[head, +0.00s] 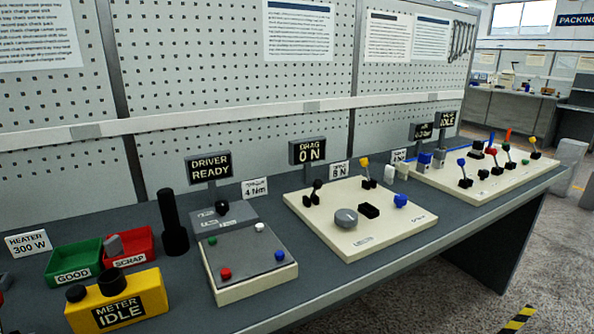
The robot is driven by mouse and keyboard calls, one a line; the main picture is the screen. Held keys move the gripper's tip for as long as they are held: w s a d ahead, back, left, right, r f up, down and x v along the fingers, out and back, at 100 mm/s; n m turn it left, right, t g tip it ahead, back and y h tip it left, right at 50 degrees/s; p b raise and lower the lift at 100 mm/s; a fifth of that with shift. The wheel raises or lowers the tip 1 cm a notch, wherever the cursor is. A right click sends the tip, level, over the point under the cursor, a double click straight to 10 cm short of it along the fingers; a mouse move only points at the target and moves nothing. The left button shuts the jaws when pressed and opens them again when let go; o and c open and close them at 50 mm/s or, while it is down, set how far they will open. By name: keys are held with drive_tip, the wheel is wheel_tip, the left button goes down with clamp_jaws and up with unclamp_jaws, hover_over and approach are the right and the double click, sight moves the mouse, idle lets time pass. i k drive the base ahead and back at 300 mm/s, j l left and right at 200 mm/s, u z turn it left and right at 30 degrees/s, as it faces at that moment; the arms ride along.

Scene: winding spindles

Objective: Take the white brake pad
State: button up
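A small white block (389,174) stands at the back right of the cream drag board (335,242), and it looks like the white brake pad, though it is too small to be sure. It is just right of a lever with a yellow knob (365,162). A blue piece (400,201) sits in front of it on the same board. A grey round knob (346,218) and a black block (369,211) are further left and forward. My gripper is not in view.
The driver board (250,288) has small coloured pieces on its top. Left are a yellow meter (90,318), a green GOOD bin (62,262), a red SCRAP bin (139,245) and a tall black post (172,222). Another board (500,181) with levers lies right. A pegboard backs the bench.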

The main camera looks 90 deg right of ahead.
sight(389, 173)
drive_tip(key=k+l, duration=1.1)
drive_tip(key=l, duration=0.2)
drive_tip(key=k+l+u, duration=0.1)
drive_tip(key=k+l, duration=0.95)
drive_tip(key=l, duration=0.25)
drive_tip(key=k+l, duration=1.15)
drive_tip(key=l, duration=0.1)
